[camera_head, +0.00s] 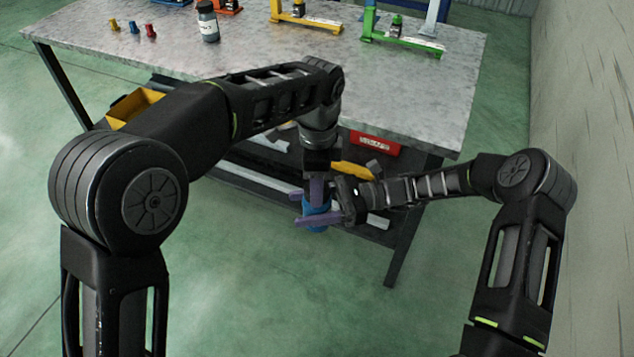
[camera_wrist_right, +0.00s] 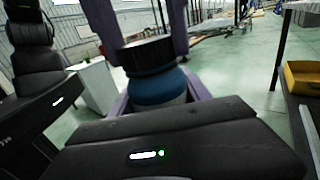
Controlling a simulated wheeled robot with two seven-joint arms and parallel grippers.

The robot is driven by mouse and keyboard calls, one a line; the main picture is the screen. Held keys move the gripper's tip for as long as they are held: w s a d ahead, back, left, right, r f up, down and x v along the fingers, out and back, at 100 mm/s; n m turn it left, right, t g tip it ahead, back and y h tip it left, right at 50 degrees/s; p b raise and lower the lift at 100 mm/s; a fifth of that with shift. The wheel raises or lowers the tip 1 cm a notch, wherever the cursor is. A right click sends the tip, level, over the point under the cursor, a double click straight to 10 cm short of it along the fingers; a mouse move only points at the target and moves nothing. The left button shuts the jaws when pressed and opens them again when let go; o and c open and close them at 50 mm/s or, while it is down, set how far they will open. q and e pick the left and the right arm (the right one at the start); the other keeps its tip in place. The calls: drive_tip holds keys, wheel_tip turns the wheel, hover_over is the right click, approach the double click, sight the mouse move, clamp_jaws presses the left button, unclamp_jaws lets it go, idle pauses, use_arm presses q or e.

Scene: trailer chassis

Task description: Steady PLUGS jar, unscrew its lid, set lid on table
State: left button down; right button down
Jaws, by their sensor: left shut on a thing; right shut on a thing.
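A blue jar (camera_head: 317,209) is held in the air in front of the table's near edge; its label is not readable. In the right wrist view the jar's blue body (camera_wrist_right: 158,88) stands roughly upright under a black lid (camera_wrist_right: 147,56). My right gripper (camera_head: 318,220) comes from the side and its purple fingers are shut on the jar's body. My left gripper (camera_head: 316,190) points down from above, with its purple fingers on either side of the lid, shut on it. The lid sits on the jar. The grey table (camera_head: 400,100) is behind both grippers.
Another jar with a dark lid (camera_head: 208,22) stands at the table's back left. Small coloured pieces (camera_head: 133,27) lie left of it. Yellow (camera_head: 300,18) and green (camera_head: 400,38) stands are at the back. A red bin (camera_head: 375,143) is below the tabletop. The table's middle and right are clear.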

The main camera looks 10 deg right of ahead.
use_arm(q)
drive_tip(key=n, duration=0.5)
drive_tip(key=shift+n, duration=0.3)
drive_tip(key=n, duration=0.2)
drive_tip(key=shift+n, duration=0.4)
drive_tip(key=n, duration=2.1)
drive_tip(key=shift+r, duration=0.3)
